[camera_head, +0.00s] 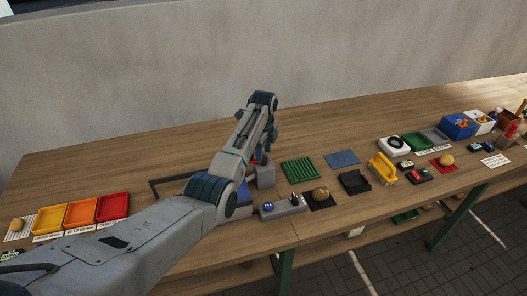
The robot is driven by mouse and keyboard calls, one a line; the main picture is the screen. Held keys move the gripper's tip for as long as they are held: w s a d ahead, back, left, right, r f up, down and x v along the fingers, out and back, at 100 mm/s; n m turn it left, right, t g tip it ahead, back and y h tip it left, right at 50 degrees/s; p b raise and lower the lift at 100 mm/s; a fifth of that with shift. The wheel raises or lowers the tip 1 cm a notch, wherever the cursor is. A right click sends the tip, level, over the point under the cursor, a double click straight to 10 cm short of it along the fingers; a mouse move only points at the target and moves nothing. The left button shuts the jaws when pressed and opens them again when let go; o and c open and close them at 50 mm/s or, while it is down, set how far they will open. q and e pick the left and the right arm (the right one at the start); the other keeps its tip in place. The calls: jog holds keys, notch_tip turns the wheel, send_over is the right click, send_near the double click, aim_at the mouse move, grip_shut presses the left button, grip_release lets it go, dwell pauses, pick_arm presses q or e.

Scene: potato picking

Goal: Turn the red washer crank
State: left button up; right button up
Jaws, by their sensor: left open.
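My left arm reaches in from the lower left, and its wrist bends down over the middle of the table. My left gripper (266,150) points down there; it is small and dark, and its jaws are open. A small red part (254,161), perhaps the washer crank, shows beside and partly behind my wrist. Most of it is hidden, so I cannot tell whether the gripper touches it. A grey block (264,176) stands just below the gripper. A blue patch (244,194) shows beside my forearm, which hides much of that station. My right gripper is not in view.
Yellow, orange and red trays (112,206) sit at left. A yellow handled object (382,168) stands farther right. A wall runs behind the wooden table.

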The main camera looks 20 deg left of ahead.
pick_arm(q)
jog(key=shift+f, duration=0.9)
jog(key=shift+c, duration=0.7)
jog(key=c, duration=0.8)
jog(key=shift+c, duration=0.2)
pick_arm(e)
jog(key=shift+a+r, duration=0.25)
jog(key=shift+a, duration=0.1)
pick_arm(q)
jog(key=shift+n+p, duration=0.3)
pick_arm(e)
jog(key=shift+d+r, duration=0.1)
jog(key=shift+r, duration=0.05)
